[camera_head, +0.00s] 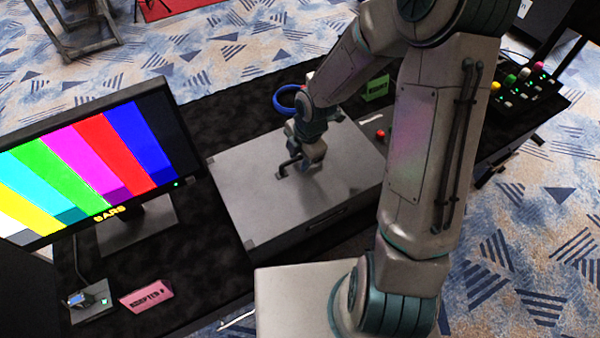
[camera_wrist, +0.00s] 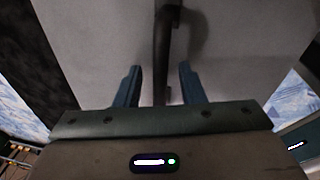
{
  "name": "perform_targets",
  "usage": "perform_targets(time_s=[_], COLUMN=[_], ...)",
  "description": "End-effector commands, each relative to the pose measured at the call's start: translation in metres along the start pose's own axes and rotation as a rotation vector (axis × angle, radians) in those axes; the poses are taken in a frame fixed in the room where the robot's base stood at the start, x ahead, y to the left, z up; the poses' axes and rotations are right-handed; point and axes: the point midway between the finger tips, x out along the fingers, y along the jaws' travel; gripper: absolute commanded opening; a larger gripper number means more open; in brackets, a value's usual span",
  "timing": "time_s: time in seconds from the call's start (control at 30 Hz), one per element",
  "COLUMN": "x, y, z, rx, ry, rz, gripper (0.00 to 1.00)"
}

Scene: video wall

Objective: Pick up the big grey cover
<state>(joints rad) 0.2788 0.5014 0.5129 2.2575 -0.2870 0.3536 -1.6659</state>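The big grey cover (camera_head: 240,190) is a flat, wide grey slab on the black table in the head view. Its top fills most of the wrist view (camera_wrist: 90,45). A dark bar handle (camera_wrist: 162,45) stands on the cover's top. My gripper (camera_head: 292,170) is low over the cover at the handle. In the wrist view my gripper (camera_wrist: 158,72) has its two fingers apart, one on each side of the handle, with gaps showing. The fingertips' height against the handle is hard to tell, and my arm hides part of the cover in the head view.
A monitor with colour bars (camera_head: 95,160) stands left of the cover. A pink sign (camera_head: 146,294) and a small device (camera_head: 90,302) lie in front of it. A blue ring (camera_head: 290,99), green sign (camera_head: 376,88) and red button (camera_head: 380,134) are behind and right. Coloured knobs (camera_head: 522,80) sit farther right.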

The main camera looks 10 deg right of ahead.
Motion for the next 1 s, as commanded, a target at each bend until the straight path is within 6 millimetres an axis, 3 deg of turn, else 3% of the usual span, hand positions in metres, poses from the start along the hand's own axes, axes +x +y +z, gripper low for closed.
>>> perform_targets(time_s=[0.3, 0.43, 1.0], x=[0.0041, 0.0041, 0.0039], y=[0.0002, 0.0001, 0.0], z=[0.0, 0.0, -0.0002], rx=[0.0, 0.0, -0.003], ry=[-0.001, -0.001, -0.001], rz=[0.001, 0.001, 0.0], gripper=[0.33, 0.0, 0.0])
